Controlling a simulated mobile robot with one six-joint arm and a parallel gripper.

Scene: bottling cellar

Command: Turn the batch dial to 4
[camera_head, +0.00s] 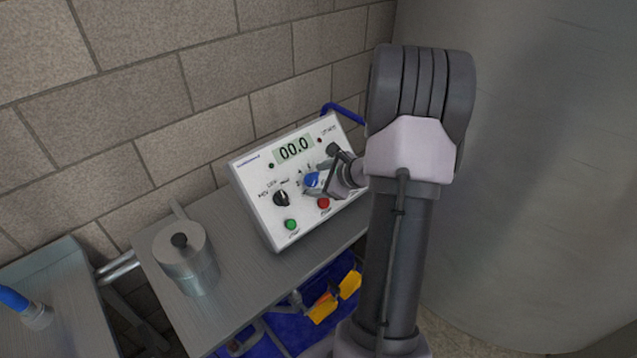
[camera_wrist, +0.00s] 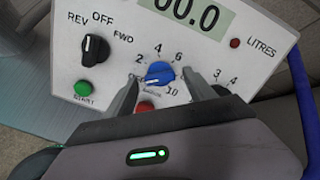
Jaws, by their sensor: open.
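The control box (camera_head: 262,215) stands on a bench against the brick wall. On its face is a blue dial (camera_wrist: 160,73) ringed by numbers, of which 2, 4, 6 and 10 can be read. The label under it is too small to read. The blue dial also shows in the head view (camera_head: 312,180). My gripper (camera_wrist: 160,77) is open, with one finger on each side of the blue dial; I cannot tell if they touch it. The setting its pointer marks is not clear.
A black REV-OFF-FWD knob (camera_wrist: 95,49) and a green button (camera_wrist: 83,88) lie left of the dial. A red button (camera_wrist: 145,106) sits just below it. Another scale with 3 and 4 is partly hidden at right. The display (camera_wrist: 192,12) reads 00.0. A metal canister (camera_head: 187,262) stands on the bench.

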